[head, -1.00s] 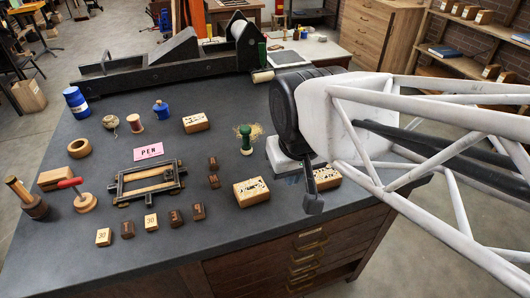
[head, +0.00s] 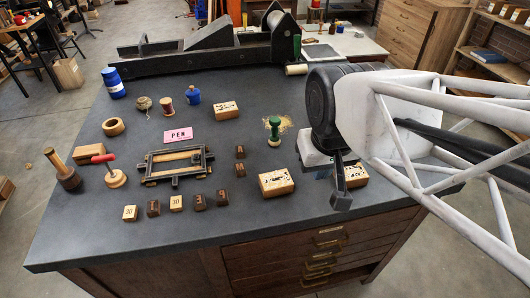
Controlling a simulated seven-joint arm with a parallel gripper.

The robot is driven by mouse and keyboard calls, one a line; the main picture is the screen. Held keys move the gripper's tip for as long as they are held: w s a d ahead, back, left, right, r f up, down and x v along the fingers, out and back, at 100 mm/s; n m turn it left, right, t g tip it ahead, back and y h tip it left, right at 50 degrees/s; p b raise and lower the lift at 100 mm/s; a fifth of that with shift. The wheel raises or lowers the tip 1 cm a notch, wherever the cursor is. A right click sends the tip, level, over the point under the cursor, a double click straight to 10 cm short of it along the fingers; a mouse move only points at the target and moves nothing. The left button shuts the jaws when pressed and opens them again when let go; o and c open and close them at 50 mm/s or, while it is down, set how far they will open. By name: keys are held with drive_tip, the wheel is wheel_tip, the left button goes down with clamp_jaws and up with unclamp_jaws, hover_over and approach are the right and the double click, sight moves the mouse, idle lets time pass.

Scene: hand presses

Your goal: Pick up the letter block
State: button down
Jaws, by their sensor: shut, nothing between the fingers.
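Several small blocks stand on the dark tabletop in the head view, and the marks on most are too small to read. Two are pale, a left pale block (head: 129,213) and a right pale block (head: 175,203). Dark brown blocks (head: 199,202) stand among them, and two more dark blocks (head: 240,170) stand farther back. I cannot tell which is the letter block. My gripper (head: 341,200) is shut and empty at the right of the table, apart from these small blocks. It partly hides a larger printed wooden block (head: 356,176).
A larger printed block (head: 276,183) lies left of my gripper, with a green-handled tool (head: 274,131) behind it. A wooden frame (head: 178,165) and a pink card (head: 178,136) reading PEN lie mid-table. A long black press (head: 195,62) spans the back. The front tabletop strip is clear.

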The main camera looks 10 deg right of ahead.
idle(0.3)
drive_tip(key=shift+c, duration=0.4)
unclamp_jaws()
drive_tip(key=m+g, duration=0.3)
drive_tip(key=m, duration=1.3)
hover_over(276, 179)
wheel_tip(276, 179, down, 13)
drive_tip(key=shift+s+r, duration=0.1)
drive_tip(key=shift+s, duration=0.05)
drive_tip(key=shift+a+f+m, duration=0.1)
drive_tip(key=shift+f+m, duration=0.2)
drive_tip(key=shift+m, duration=0.2)
drive_tip(key=shift+f, duration=1.25)
